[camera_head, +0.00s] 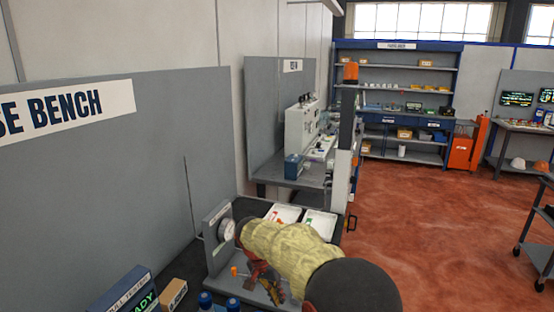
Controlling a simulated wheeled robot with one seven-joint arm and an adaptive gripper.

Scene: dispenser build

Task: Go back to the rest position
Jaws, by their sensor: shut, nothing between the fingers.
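My arm, in a pale yellow cover, reaches from the bottom of the head view toward the bench at the lower left. My gripper (262,279) appears as a small dark red and black shape below the covered arm, partly hidden by it. It is shut, with nothing seen in it. It is over or close to the grey base plate of a fixture (215,222) with a round white dial (227,230). Whether it touches the plate I cannot tell.
Two white trays (319,222) with small parts lie behind my arm. A small orange piece (234,271), blue-capped bottles (206,299), a cardboard box (173,294) and a tester display (127,290) are at the lower left. Red floor (430,220) is open to the right, with a dark cart (540,225) at the edge.

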